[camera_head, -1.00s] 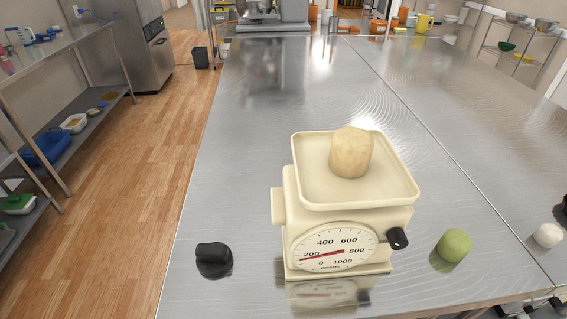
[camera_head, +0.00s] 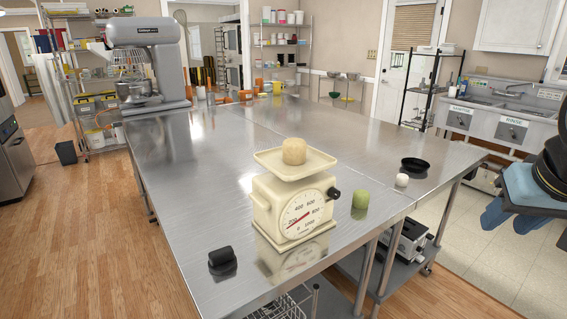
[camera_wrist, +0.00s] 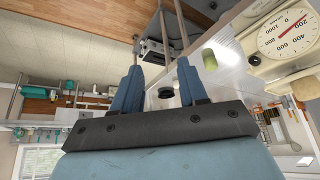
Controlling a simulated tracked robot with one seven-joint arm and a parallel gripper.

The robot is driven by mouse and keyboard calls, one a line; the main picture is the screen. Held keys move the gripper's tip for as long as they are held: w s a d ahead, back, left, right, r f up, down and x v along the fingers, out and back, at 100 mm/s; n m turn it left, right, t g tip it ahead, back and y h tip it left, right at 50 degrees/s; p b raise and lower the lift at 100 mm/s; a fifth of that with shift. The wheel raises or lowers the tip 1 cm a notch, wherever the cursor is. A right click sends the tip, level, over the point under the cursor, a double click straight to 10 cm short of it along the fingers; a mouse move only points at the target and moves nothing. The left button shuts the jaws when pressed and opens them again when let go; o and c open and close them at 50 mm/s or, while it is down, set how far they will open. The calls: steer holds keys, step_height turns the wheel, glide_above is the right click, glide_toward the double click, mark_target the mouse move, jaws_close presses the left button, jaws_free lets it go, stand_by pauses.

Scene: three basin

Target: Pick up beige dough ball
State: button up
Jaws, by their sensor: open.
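The beige dough ball (camera_head: 294,151) rests on the square tray of a cream scale (camera_head: 290,205), which stands on a steel table (camera_head: 200,170). My gripper (camera_wrist: 158,78) is open, with two blue fingers spread apart and nothing between them. Its blue end also shows at the right edge of the head view, off the table's right side and well apart from the ball.
A green dough piece (camera_head: 360,199) and a white ball (camera_head: 402,180) sit right of the scale, with a black dish (camera_head: 415,165) behind. A black object (camera_head: 222,261) lies at the front left. A stand mixer (camera_head: 145,60) stands at the back left. The left middle of the table is clear.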

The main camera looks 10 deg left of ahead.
steer(key=shift+o, duration=1.4)
steer(key=shift+w, duration=0.25)
steer(key=o, duration=0.3)
steer(key=shift+t, duration=0.7)
steer(key=w, duration=0.2)
steer(key=w+d, duration=0.1)
steer(key=w, duration=0.1)
steer(key=shift+w, duration=0.15)
steer(key=o, duration=0.3)
steer(key=w+a+n+t, duration=0.1)
steer(key=w+t, duration=0.1)
steer(key=w, duration=0.4)
steer(key=shift+w+r, duration=0.25)
steer(key=shift+o, duration=0.3)
steer(key=w+a+n+t+y, duration=0.1)
steer(key=w+a+n+t, duration=0.1)
steer(key=w+a, duration=0.3)
steer(key=w, duration=0.3)
steer(key=shift+w+a+r+n+t+y, duration=0.15)
steer(key=shift+a+r+n+t+y, duration=0.1)
steer(key=shift+n+t+y, duration=0.15)
steer(key=n+g+y, duration=0.3)
steer(key=n+y, duration=0.6)
steer(key=y, duration=0.5)
glide_toward(289, 139)
steer(key=x, duration=1)
steer(key=shift+w+f, duration=0.15)
steer(key=shift+f, duration=0.15)
